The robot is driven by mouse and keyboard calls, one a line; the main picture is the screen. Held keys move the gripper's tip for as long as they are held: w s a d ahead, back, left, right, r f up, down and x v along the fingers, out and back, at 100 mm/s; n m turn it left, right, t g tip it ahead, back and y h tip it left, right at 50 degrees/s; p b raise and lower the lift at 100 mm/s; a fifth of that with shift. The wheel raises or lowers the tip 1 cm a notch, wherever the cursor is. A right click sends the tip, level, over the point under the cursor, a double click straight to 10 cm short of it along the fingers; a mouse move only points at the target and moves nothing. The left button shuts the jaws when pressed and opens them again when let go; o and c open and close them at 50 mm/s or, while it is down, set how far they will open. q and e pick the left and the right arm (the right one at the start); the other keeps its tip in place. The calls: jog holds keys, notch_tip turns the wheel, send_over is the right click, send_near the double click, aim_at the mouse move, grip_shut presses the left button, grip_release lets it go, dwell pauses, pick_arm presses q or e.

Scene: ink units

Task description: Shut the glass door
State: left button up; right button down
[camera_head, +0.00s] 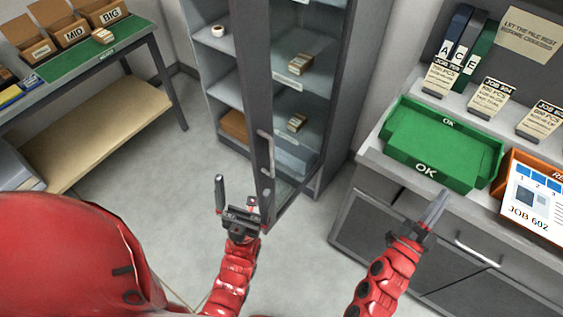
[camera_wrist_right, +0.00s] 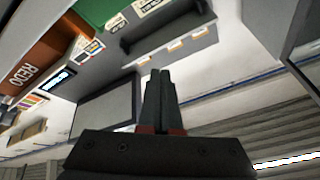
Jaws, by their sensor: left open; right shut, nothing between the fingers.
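The glass door (camera_head: 296,120) of the tall grey cabinet stands ajar. Its dark free edge with a grey vertical handle (camera_head: 270,155) juts toward me, and its far side meets the cabinet at the right. Shelves show through the glass and in the open gap left of the door. My left gripper (camera_head: 236,191) is open and empty, in front of the lower part of the door's free edge, below the handle; whether it touches the door I cannot tell. My right gripper (camera_head: 436,205) is shut and empty, before the right counter; its closed fingers show in the right wrist view (camera_wrist_right: 160,85).
Small boxes (camera_head: 301,63) sit on the cabinet shelves. At the right, a counter holds a green OK tray (camera_head: 440,150), an orange bin (camera_head: 520,170), binders and job cards. A green-topped table (camera_head: 90,55) with cartons stands at the left. The floor (camera_head: 150,180) between is clear.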

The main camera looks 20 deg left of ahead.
notch_tip(320, 180, down, 7)
jog(key=w+a+m+g+y, duration=0.1)
jog(key=w+a+g+y, duration=0.1)
jog(key=w+g+y, duration=0.15)
jog(key=n+g+y+p, duration=0.1)
jog(key=n+g+y, duration=0.6)
jog(key=y, duration=1.5)
send_near(273, 156)
jog(key=p+x, duration=0.5)
jog(key=shift+w+a+r, duration=0.15)
jog(key=shift+a+r, duration=0.05)
jog(key=shift+a, duration=0.05)
jog(key=shift+w+a+f+p, duration=0.1)
jog(key=shift+w+a+p, duration=0.25)
jog(key=shift+a, duration=0.15)
